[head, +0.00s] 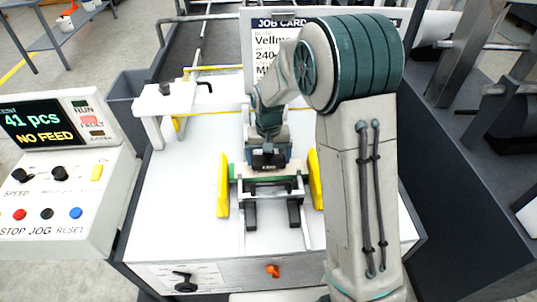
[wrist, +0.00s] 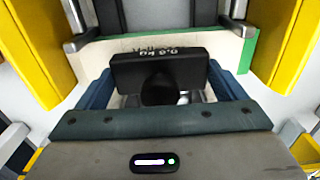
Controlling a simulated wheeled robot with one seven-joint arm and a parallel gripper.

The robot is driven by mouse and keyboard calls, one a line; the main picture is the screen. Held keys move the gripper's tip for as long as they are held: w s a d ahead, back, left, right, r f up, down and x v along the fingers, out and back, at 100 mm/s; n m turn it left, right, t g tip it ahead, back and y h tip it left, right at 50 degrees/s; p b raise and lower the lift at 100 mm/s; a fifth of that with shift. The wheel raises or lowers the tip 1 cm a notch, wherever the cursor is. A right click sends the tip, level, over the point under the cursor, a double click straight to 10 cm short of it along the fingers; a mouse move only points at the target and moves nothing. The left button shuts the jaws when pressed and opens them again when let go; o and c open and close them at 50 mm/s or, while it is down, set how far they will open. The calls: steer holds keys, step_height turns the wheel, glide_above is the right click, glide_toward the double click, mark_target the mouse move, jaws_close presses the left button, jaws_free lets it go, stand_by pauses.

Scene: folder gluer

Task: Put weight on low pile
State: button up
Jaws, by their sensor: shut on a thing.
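The weight is a black block with a round knob; it shows in the wrist view (wrist: 188,72) and in the head view (head: 269,161). My gripper (head: 268,152) is shut on it, with blue fingers on both sides in the wrist view (wrist: 160,92). The pile (wrist: 232,48) is low and pale with a green edge, and lies just beyond and beneath the weight. It also shows in the head view (head: 236,172), between two yellow side guides. Whether the weight touches the pile I cannot tell; my gripper hides part of both.
Yellow guides stand left (head: 223,185) and right (head: 315,180) of the pile. Dark metal supports (head: 251,213) lie in front. A control panel reading 41 pcs, NO FEED (head: 60,170) is at left. A job card (head: 266,42) stands behind. The white table (head: 180,210) is clear at left.

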steer(key=shift+f, duration=0.45)
steer(key=shift+f+b, duration=0.6)
steer(key=shift+b, duration=0.05)
steer(key=o, duration=1.2)
steer(key=shift+c, duration=0.2)
steer(key=shift+r, duration=0.1)
